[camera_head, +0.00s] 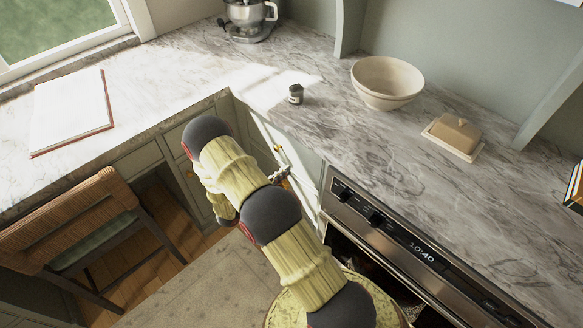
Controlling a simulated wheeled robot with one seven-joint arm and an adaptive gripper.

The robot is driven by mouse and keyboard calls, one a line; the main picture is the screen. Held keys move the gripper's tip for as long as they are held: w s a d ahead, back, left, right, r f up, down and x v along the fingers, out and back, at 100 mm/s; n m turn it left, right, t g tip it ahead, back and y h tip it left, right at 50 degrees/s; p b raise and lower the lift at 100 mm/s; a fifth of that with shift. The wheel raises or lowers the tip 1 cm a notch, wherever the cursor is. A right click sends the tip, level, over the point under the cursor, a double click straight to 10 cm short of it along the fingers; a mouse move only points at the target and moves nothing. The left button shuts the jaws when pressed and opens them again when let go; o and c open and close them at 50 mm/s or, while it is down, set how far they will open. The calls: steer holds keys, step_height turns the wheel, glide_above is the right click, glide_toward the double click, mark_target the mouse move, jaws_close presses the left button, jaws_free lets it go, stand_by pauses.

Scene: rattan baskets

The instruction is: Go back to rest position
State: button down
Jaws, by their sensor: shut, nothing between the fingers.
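My arm rises from the bottom of the head view and bends at a dark joint near the counter's inner corner. It folds back down in front of the cabinets. My gripper (282,175) shows only in part, as a small dark shape past the right side of the arm. It is shut with nothing held. The rest of it is hidden behind my arm. It is below the counter top, in front of the pale cabinet fronts.
The marble counter (330,125) holds a cream bowl (388,85), butter dish (455,134), small jar (296,94), stand mixer (249,18) and white board (72,112). An oven (400,235) stands right of my arm, its door apparently open. A woven chair (75,220) stands left.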

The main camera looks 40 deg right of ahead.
steer(key=a+p, duration=0.1)
steer(key=a, duration=0.8)
steer(key=shift+p, duration=0.35)
steer(key=shift+f, duration=0.1)
